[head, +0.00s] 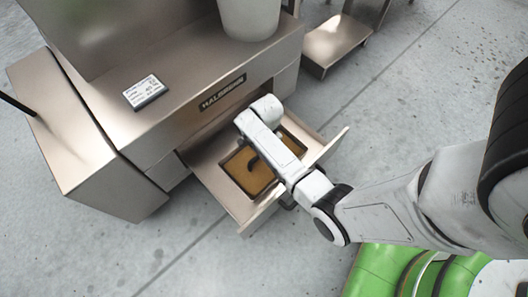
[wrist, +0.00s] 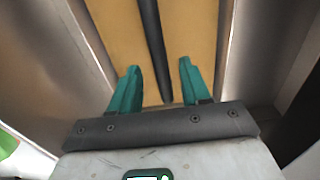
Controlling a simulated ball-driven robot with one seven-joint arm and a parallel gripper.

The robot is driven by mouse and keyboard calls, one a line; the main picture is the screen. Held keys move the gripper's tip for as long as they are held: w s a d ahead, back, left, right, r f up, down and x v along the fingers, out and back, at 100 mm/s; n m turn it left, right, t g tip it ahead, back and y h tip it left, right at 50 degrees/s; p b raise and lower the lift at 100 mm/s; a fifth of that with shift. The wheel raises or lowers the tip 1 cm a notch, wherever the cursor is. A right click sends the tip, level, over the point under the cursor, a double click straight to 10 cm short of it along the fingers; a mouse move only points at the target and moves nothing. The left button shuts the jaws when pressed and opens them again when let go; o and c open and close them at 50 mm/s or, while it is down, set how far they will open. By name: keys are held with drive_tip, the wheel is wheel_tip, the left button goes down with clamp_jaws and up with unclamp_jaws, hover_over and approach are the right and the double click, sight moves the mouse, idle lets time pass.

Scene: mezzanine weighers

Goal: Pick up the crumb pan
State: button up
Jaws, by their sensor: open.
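The crumb pan (head: 248,181) is a shallow, dark-rimmed pan with a tan-brown inside. It sits in the pulled-out metal drawer (head: 207,160), partly hidden by my arm in the head view. In the wrist view the tan pan (wrist: 112,30) fills the top middle. A dark bar (wrist: 149,30), perhaps its handle, runs over it and ends between my fingers. My gripper (wrist: 159,68) has two teal fingers, open and apart, with the bar in the gap. I cannot tell how far above the pan they are. In the head view my arm hides the fingers.
The drawer belongs to a metal machine with a nameplate (head: 222,92), a small label card (head: 145,92) and a white bucket (head: 249,16) on top. A low metal platform (head: 334,42) stands behind. The grey floor at front left is clear.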

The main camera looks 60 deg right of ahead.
drive_tip(key=shift+w+a+f+b, duration=0.1)
drive_tip(key=shift+a+f+b, duration=0.05)
drive_tip(key=shift+f+b, duration=0.65)
drive_tip(key=shift+w+a+f+b, duration=0.15)
drive_tip(key=shift+f+b, duration=0.3)
drive_tip(key=shift+f, duration=0.6)
drive_tip(key=shift+s+a+f+b, duration=0.1)
drive_tip(key=shift+a+f+b, duration=0.1)
drive_tip(key=shift+f+b, duration=0.6)
drive_tip(key=shift+c, duration=0.4)
clamp_jaws()
